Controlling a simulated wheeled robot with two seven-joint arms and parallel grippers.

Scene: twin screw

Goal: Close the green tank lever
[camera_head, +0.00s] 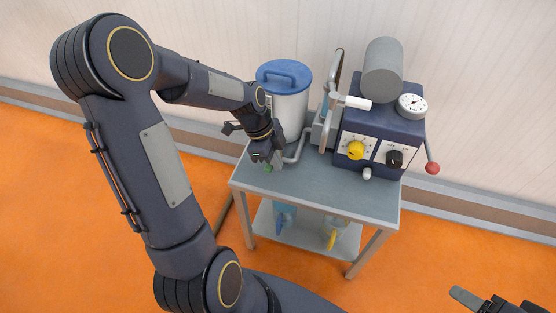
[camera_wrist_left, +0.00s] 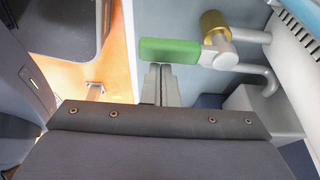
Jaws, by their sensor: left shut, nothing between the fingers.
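The green lever (camera_wrist_left: 170,50) shows in the left wrist view as a flat green handle on a silver valve with a brass collar (camera_wrist_left: 213,22). It points left in that view, away from the valve. In the head view only a small green part (camera_head: 268,169) shows below my left gripper (camera_head: 277,160). In the left wrist view my left gripper (camera_wrist_left: 160,70) is shut and empty, its fingertips right at the handle's lower edge. I cannot tell whether they touch it. The white tank (camera_head: 290,110) with a blue lid stands behind the gripper.
The grey table (camera_head: 335,195) carries a blue machine (camera_head: 380,125) with yellow and black knobs, a gauge (camera_head: 412,106) and a red-tipped lever (camera_head: 432,168). A pipe runs beside the tank. The table's front is clear. My right gripper (camera_head: 490,302) is partly cut off at bottom right.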

